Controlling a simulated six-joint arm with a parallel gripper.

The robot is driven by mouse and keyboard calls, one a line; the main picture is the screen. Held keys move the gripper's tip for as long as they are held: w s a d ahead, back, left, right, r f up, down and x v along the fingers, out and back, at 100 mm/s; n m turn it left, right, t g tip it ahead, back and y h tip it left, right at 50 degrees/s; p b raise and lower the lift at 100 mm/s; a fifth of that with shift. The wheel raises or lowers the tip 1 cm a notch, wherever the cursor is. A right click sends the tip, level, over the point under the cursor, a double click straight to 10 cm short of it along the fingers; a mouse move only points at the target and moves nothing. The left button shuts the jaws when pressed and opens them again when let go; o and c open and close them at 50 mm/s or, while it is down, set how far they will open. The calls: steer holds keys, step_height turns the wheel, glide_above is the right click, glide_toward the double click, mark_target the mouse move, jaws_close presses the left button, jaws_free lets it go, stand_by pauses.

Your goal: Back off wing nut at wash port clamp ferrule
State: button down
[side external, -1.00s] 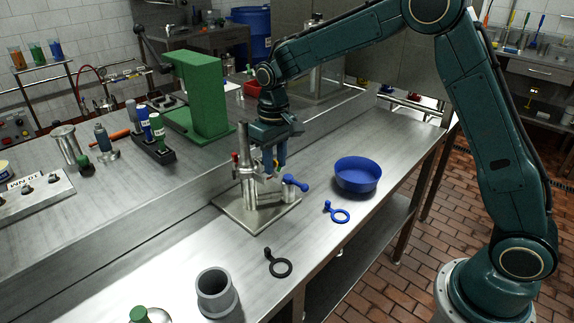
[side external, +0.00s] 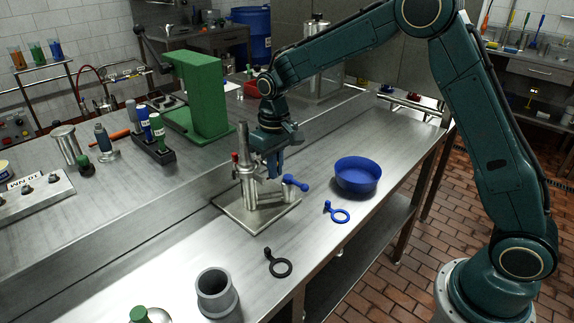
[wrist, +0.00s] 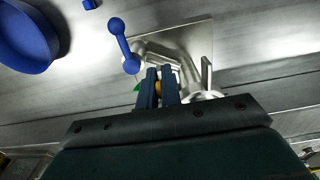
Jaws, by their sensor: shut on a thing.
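The wash port assembly is a steel fitting (side external: 247,187) standing on a square plate (side external: 232,212) on the bench. A blue ball-ended handle (side external: 295,183) sticks out from it to the right; it also shows in the wrist view (wrist: 123,42). My gripper (side external: 273,172) reaches down from above at the fitting's clamp. In the wrist view its two blue fingers (wrist: 161,74) are close together over the fitting, shut on a small yellowish part (wrist: 158,89), seemingly the wing nut. The fingers hide most of it, so its shape and turn cannot be told.
A blue bowl (side external: 357,178) stands right of the plate. A blue ring tag (side external: 338,214) and a black ring tag (side external: 279,265) lie in front. A grey cup (side external: 216,296) stands at the front. A green press (side external: 200,95) stands behind. Bench between them is clear.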

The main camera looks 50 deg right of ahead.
steer(key=shift+y, duration=0.9)
steer(key=c, duration=1.6)
jaws_free()
steer(key=shift+r, duration=0.1)
steer(key=shift+d+r, duration=0.35)
steer(key=shift+r, duration=1.9)
steer(key=shift+d+r, duration=0.4)
steer(key=shift+r, duration=1.9)
steer(key=shift+d+r, duration=0.35)
steer(key=shift+r, duration=1.9)
steer(key=shift+s, duration=0.1)
